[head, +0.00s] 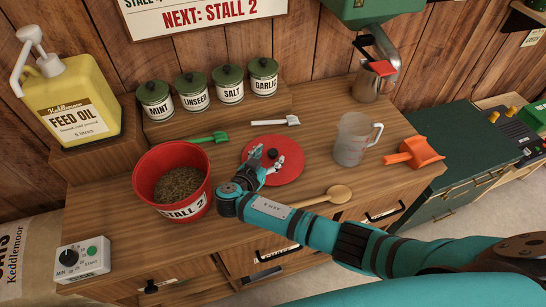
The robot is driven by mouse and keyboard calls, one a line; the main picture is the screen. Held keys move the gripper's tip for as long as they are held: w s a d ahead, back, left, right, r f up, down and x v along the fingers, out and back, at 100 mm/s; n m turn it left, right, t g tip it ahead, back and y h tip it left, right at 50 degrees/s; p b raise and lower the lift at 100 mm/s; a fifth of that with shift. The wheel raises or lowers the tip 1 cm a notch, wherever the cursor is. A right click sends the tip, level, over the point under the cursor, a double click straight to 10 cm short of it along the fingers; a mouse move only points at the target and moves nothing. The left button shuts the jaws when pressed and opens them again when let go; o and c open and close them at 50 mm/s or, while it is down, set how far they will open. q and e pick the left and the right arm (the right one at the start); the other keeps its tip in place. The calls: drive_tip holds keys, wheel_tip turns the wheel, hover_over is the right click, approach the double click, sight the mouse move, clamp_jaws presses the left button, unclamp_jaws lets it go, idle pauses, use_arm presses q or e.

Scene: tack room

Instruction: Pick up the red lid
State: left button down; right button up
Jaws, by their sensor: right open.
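The round red lid (290,170) with a dark knob lies flat on the wooden counter in the head view. My right gripper (269,163) is over the left part of the lid, with its open fingers near the knob. I cannot tell whether the fingers touch the lid. The gripper and wrist hide part of the lid's lower left. My left gripper is not in view.
A red bucket (141,178) of feed stands just left of my gripper. Green and white scoops and several tins are behind.

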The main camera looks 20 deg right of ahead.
drive_tip(key=shift+x, duration=1.2)
drive_tip(key=shift+w, duration=0.1)
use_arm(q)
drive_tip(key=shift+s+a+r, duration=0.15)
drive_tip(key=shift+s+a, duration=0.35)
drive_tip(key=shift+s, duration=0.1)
use_arm(e)
clamp_jaws()
